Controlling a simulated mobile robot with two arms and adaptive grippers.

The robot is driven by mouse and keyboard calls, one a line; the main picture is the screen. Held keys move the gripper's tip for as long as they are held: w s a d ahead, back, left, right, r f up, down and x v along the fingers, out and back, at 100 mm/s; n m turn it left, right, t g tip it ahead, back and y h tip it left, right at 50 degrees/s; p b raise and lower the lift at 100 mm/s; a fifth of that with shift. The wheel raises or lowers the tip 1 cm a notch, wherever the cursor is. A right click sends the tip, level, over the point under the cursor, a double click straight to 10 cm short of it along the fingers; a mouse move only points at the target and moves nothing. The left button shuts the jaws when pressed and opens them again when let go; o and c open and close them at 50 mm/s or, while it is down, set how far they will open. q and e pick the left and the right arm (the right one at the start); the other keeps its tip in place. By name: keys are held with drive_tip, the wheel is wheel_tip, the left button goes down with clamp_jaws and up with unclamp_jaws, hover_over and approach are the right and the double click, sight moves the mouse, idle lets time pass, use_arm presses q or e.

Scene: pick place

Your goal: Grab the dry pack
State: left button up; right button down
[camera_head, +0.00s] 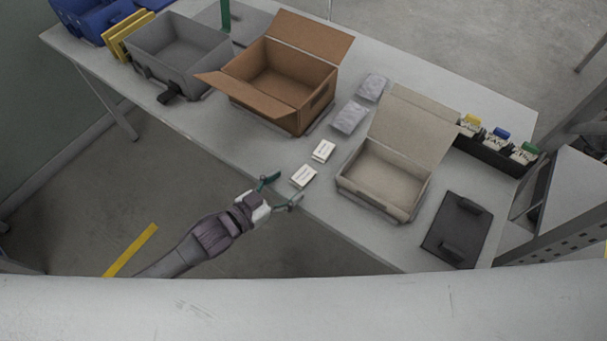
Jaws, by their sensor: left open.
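Two small white packs with dark print lie on the table (450,82), between the brown cardboard box and the open beige box. The nearer white pack (303,176) lies close to the table's front edge, and the farther white pack (323,151) is just behind it. The print is too small to read, so I cannot tell which is the dry pack. My left gripper (281,190) is open and empty at the front edge, with its fingers just short of the nearer pack. My right gripper is not in view.
An open brown cardboard box (262,93), a grey bin (165,62) and blue crates (88,18) stand to the left. Two grey wrapped packets (349,117) lie behind the white packs. An open beige box (374,184), a black tray (440,243) and a bottle rack (488,148) are to the right.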

sight(302, 177)
use_arm(q)
drive_tip(key=x, duration=0.5)
drive_tip(key=shift+d+f+p, duration=0.15)
drive_tip(key=shift+f+p, duration=0.05)
drive_tip(key=shift+p, duration=0.15)
drive_tip(key=c, duration=0.9)
